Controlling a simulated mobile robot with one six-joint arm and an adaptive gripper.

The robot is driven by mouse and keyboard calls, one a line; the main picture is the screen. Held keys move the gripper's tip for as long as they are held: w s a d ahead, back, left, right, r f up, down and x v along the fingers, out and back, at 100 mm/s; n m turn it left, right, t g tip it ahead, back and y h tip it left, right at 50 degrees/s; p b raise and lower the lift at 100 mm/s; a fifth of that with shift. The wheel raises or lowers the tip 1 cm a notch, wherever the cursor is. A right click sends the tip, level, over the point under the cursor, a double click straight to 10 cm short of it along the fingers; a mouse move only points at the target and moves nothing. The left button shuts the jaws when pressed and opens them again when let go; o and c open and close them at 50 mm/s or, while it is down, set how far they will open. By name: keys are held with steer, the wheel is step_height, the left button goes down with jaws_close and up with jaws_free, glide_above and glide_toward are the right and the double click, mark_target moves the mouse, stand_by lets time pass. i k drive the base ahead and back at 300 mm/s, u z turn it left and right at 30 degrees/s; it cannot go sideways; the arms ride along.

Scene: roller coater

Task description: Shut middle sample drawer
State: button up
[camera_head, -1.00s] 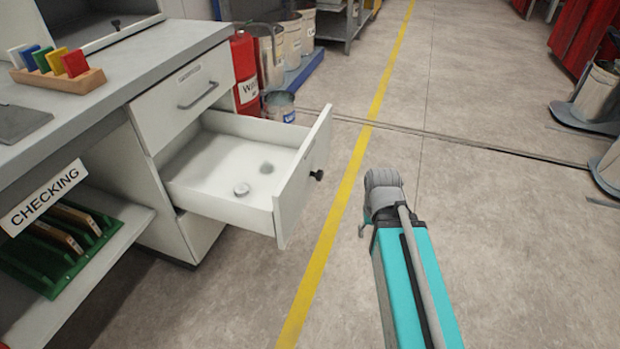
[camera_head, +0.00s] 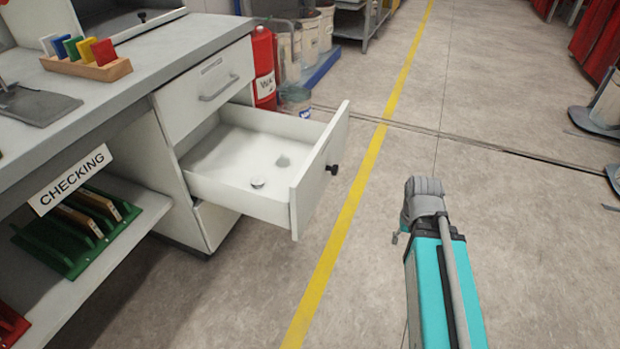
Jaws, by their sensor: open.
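The middle sample drawer (camera_head: 240,194) is pulled far out of the white cabinet under the counter. The drawer above, with a bar handle (camera_head: 219,88), is closed. My arm reaches up from the bottom right, and its end with my gripper (camera_head: 398,236) is right of the drawer front, apart from it. The fingers are mostly hidden behind my wrist.
A red extinguisher (camera_head: 264,68) and several buckets stand beyond the cabinet. The counter (camera_head: 140,80) holds a wooden rack of coloured cards (camera_head: 88,62). A CHECKING shelf (camera_head: 130,228) is at left.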

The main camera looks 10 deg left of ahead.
mark_target(218, 160)
steer(key=z, duration=0.05)
steer(key=k, duration=1.05)
steer(key=u, duration=0.5)
steer(key=i, duration=1)
